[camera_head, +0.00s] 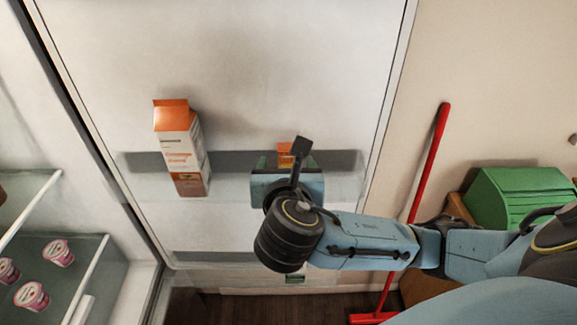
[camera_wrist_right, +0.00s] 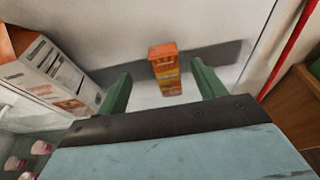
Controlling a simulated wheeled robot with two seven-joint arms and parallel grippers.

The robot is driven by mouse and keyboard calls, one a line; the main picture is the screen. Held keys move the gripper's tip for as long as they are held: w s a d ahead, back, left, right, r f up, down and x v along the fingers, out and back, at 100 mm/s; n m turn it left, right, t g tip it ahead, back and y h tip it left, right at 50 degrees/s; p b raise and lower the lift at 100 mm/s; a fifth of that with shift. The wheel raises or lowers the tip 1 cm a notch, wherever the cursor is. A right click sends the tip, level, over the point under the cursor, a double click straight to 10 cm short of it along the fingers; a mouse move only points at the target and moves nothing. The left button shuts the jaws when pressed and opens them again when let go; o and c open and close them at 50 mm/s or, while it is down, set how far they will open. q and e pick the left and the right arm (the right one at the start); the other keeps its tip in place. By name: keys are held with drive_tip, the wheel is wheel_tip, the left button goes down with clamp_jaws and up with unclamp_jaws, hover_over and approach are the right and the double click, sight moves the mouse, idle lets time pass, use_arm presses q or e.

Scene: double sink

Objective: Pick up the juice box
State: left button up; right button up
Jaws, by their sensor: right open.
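A small orange juice box (camera_head: 285,150) stands on the door shelf in the head view, partly hidden behind my right gripper (camera_head: 285,163). In the right wrist view the juice box (camera_wrist_right: 165,70) stands upright, orange with a yellow band, and shows between the two green fingers of my right gripper (camera_wrist_right: 161,72). The gripper is open, with space between each finger and the box; it does not hold it. How far the fingertips reach alongside the box is hard to tell. My left gripper is not in view.
A taller white and orange carton (camera_head: 180,148) stands on the door shelf (camera_head: 230,186) to the left. Several pink cups (camera_head: 58,252) sit on the fridge shelf at far left. A red-handled broom (camera_head: 428,160) and a green box (camera_head: 515,195) are at the right.

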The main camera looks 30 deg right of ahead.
sight(288, 148)
drive_tip(key=x, duration=0.5)
drive_tip(key=shift+d+f, duration=0.1)
drive_tip(key=shift+f+p+x, duration=0.15)
drive_tip(key=shift+p+x, duration=0.1)
drive_tip(key=shift+x, duration=1.15)
drive_tip(key=shift+f+p+x, duration=0.2)
drive_tip(key=shift+p+x, duration=0.05)
drive_tip(key=shift+x, duration=1.1)
drive_tip(key=shift+s, duration=0.2)
drive_tip(key=shift+c, duration=0.4)
drive_tip(key=c, duration=1.1)
drive_tip(key=shift+r, duration=0.1)
